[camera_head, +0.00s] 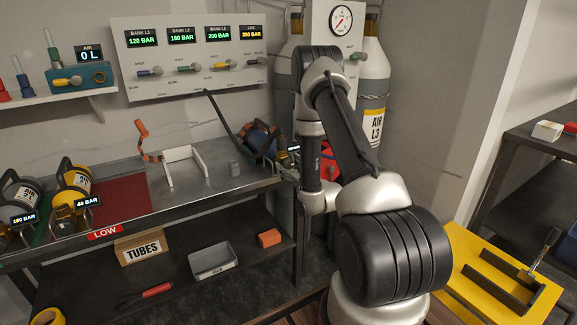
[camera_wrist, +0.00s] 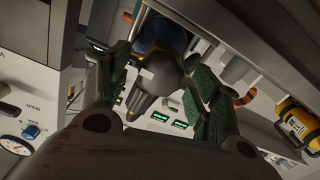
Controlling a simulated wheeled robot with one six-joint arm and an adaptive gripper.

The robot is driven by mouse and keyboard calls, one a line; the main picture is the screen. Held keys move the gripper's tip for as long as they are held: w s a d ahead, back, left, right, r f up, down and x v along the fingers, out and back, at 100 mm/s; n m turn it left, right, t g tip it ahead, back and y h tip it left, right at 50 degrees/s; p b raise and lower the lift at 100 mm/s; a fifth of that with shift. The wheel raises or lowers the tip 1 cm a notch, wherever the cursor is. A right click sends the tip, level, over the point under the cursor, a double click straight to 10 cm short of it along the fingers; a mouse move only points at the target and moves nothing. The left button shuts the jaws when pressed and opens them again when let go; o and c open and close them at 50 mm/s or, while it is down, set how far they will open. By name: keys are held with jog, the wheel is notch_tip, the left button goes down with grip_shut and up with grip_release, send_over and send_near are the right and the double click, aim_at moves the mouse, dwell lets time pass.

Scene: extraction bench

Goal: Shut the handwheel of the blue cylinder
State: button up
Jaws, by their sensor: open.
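The blue cylinder (camera_head: 261,141) lies on the bench's right end, partly hidden by its dark carrying frame and my arm. Its blue body (camera_wrist: 160,32) also shows at the top of the wrist view. A dark grey valve part (camera_wrist: 158,78) projects from it toward the wrist camera; I cannot clearly make out the handwheel's rim. My gripper (camera_head: 289,170) is at the bench's right end, beside the cylinder's valve end. In the wrist view my gripper (camera_wrist: 163,72) is open, with its green-padded fingers on either side of the valve part. Contact cannot be told.
Tall grey cylinders (camera_head: 374,75) and a gauge panel (camera_head: 334,55) rise behind my arm.

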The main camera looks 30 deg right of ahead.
jog(key=shift+w, duration=0.4)
jog(key=c, duration=1)
jog(key=shift+c, duration=0.2)
